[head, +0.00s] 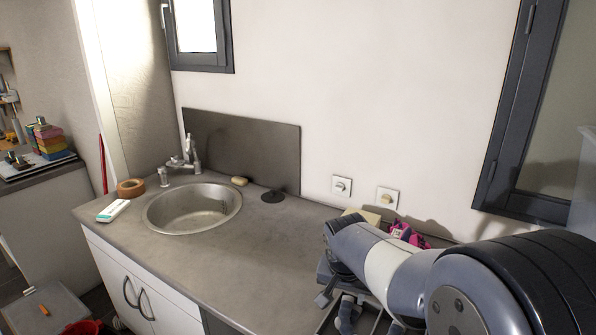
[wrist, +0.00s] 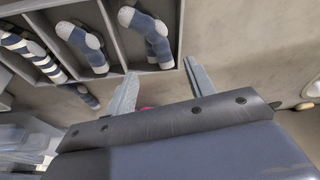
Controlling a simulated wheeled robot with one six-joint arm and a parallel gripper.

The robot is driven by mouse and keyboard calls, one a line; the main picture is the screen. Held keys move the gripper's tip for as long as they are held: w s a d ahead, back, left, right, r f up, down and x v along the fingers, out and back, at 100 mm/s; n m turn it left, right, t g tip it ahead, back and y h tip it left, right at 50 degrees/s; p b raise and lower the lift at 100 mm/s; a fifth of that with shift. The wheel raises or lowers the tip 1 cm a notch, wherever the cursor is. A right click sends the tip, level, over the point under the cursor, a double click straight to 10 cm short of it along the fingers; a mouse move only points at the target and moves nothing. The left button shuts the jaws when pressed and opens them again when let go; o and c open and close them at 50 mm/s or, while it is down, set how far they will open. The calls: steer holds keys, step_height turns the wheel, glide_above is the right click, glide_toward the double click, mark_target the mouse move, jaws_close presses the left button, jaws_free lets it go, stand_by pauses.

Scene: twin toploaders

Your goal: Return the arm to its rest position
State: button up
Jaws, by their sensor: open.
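My arm (head: 400,270) reaches in from the lower right of the head view over the right end of the counter. My gripper (wrist: 162,82) shows in the wrist view with its two grey fingers spread apart and nothing held between them. It is close beside a grey compartment tray (wrist: 109,22). The tray holds a blue and white sock (wrist: 148,38), another blue and white sock (wrist: 82,45) and a striped sock (wrist: 32,50). In the head view the tray and socks are partly hidden by my arm.
A pink item (head: 408,235) and a yellowish block (head: 362,215) sit behind my arm near the wall. The counter's middle is clear.

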steer(key=x, duration=0.6)
steer(key=shift+d+f+p, duration=0.1)
steer(key=shift+f+p, duration=0.1)
steer(key=shift+p, duration=0.1)
steer(key=shift+w+p, duration=0.2)
steer(key=shift+p, duration=0.15)
steer(key=shift+r+p, duration=1.05)
steer(key=shift+r, duration=0.85)
steer(key=shift+f, duration=0.1)
